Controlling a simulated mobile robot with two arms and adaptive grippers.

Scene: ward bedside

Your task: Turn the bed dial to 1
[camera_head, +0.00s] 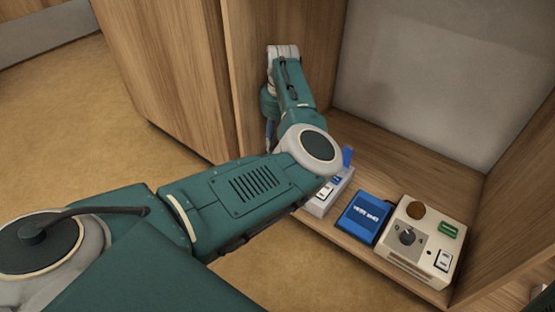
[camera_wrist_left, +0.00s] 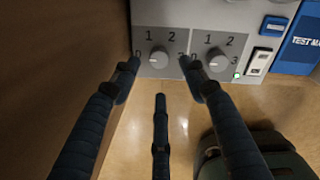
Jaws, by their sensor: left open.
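In the left wrist view, a pale control box has two round knobs on grey plates, a left dial (camera_wrist_left: 158,57) and a right dial (camera_wrist_left: 217,60). Each plate carries printed numbers. I cannot tell which is the bed dial, and the pointer settings are too small to read surely. My left gripper (camera_wrist_left: 160,72) is open and empty, with dark fingertips at either side of the left dial's plate and a third finger below. Contact cannot be told. In the head view, my left arm hides most of this control box (camera_head: 322,201) and nearly all of the gripper.
A blue box (camera_head: 363,215) stands right of the control box. Further right is a cream box (camera_head: 428,268) with a grey knob and brown button. All stand on a wooden shelf (camera_head: 400,165) between side panels. A wooden panel (camera_wrist_left: 70,50) is close left of my fingers.

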